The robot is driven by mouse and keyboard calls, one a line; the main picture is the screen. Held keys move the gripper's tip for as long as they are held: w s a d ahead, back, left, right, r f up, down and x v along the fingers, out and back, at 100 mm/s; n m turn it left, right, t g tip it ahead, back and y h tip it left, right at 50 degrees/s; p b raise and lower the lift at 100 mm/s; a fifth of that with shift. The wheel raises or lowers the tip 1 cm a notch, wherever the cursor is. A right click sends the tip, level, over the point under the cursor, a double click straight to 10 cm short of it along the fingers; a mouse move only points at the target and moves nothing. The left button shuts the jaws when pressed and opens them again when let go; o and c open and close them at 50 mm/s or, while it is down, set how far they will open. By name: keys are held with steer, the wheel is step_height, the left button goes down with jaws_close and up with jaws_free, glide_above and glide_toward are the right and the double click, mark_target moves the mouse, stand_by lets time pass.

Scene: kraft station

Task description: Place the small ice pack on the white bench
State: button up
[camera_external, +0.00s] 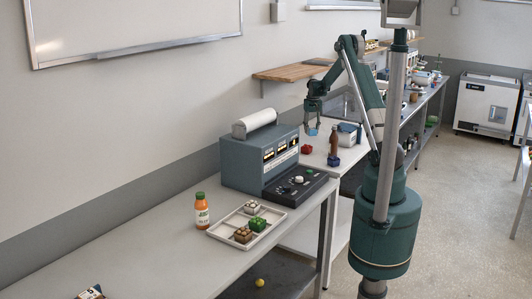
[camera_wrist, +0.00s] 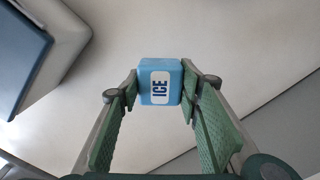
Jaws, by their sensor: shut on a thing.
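The small ice pack (camera_wrist: 160,82) is a light blue block with a white "ICE" label, held between the green fingertips of my gripper (camera_wrist: 160,90) in the wrist view. In the external view my gripper (camera_external: 313,113) points down, and the ice pack (camera_external: 312,131) shows as a small blue patch below it. The white bench (camera_external: 318,160) lies beyond the grey-blue machine, partly hidden by it. The ice pack appears to hang above this bench; the exact height is hard to tell.
A red item (camera_external: 306,149), a brown bottle (camera_external: 334,140) and a white-and-blue box (camera_external: 348,133) stand on the white bench. The machine (camera_external: 262,160) stands in front. A tray (camera_external: 225,227) and an orange bottle (camera_external: 201,212) are on the near grey bench.

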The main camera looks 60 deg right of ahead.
mark_target(311, 143)
steer(key=shift+f, duration=2.45)
steer(key=shift+f, duration=0.2)
steer(key=o, duration=1)
steer(key=shift+c, duration=0.2)
steer(key=shift+r, duration=0.15)
steer(key=shift+r, duration=2.8)
